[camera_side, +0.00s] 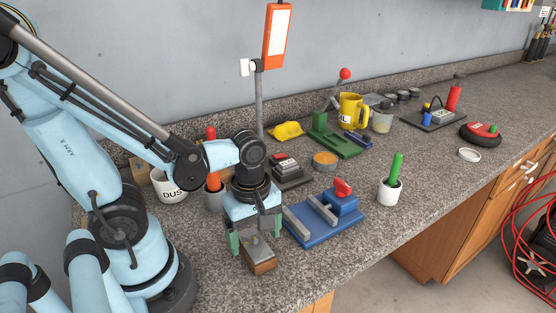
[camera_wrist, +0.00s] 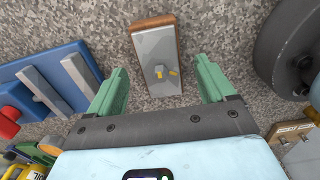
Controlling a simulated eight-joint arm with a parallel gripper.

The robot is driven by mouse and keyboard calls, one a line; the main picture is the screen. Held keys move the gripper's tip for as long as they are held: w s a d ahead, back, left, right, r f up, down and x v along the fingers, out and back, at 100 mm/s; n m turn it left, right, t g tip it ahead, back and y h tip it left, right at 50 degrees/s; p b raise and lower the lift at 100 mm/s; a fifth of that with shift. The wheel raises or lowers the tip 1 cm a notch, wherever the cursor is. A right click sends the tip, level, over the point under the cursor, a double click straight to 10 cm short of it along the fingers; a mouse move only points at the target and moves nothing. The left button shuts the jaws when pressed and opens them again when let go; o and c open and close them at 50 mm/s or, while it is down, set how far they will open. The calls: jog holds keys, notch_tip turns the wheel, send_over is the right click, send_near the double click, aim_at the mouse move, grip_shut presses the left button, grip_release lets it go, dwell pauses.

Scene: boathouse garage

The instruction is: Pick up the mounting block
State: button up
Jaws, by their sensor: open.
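The mounting block (camera_side: 258,257) lies on the speckled counter near its front edge. It has a grey top with small yellowish fittings and a wooden brown end. In the wrist view the mounting block (camera_wrist: 158,65) lies between and ahead of my gripper's fingers, long side pointing away. My gripper (camera_side: 256,240) is above the block with its green fingers apart, one on each side. In the wrist view my gripper (camera_wrist: 160,88) is open, with a gap between each finger and the block. Nothing is held.
A blue vise-like fixture (camera_side: 325,221) with a red knob stands close right of the block. A white cup with a green handle (camera_side: 390,190) is farther right. Counter front right is clear.

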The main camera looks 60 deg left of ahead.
jog(key=shift+f, duration=0.45)
jog(key=shift+c, duration=0.5)
jog(key=c, duration=1.2)
jog(key=shift+r, duration=0.25)
jog(key=shift+c, duration=0.2)
